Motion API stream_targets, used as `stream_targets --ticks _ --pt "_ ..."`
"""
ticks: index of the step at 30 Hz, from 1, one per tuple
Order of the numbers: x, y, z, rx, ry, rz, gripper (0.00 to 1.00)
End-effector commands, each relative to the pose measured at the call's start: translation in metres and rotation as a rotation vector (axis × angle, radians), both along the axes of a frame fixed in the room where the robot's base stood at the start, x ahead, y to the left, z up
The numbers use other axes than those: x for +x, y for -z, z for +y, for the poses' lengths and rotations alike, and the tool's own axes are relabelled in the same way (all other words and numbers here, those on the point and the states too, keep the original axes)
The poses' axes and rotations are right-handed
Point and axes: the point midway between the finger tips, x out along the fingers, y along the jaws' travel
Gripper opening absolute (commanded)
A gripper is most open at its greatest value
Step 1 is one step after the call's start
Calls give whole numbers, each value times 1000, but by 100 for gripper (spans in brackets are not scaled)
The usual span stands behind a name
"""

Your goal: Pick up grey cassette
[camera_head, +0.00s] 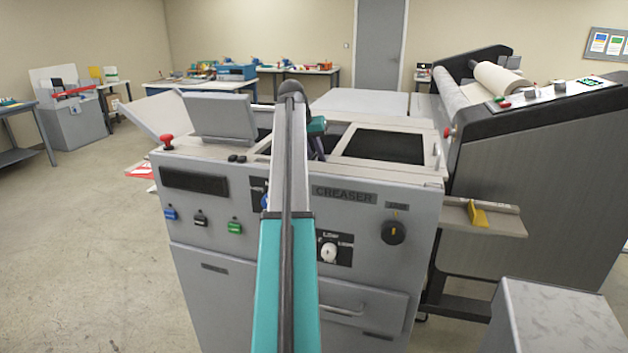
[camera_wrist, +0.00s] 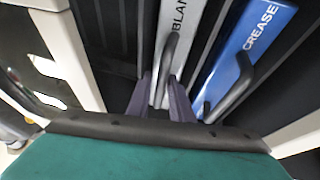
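The grey cassette (camera_wrist: 181,22), lettered "BLAN" before the picture cuts it off, stands in a dark slot in the wrist view. Its dark loop handle (camera_wrist: 169,58) rises toward my gripper (camera_wrist: 163,104). The two purple fingers stand apart, one on each side of the handle's lower part, with grey showing between them. I cannot see contact with the handle.
A blue cassette (camera_wrist: 247,45) lettered "CREASE", with its own dark handle (camera_wrist: 232,88), sits close on the right of the grey one. The creaser's raised lid (camera_head: 222,117) is left of my arm. A laminator with a white roll (camera_head: 500,79) stands right.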

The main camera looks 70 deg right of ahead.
Motion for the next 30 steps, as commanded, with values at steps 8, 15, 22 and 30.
stream_targets --ticks 8,15,22,30 --pt "0 0 0 0 -1 0 5" --pt "1 0 0 0 -1 0 0" --pt "1 0 0 0 -1 0 0" --pt "1 0 1 0 -1 0 0"
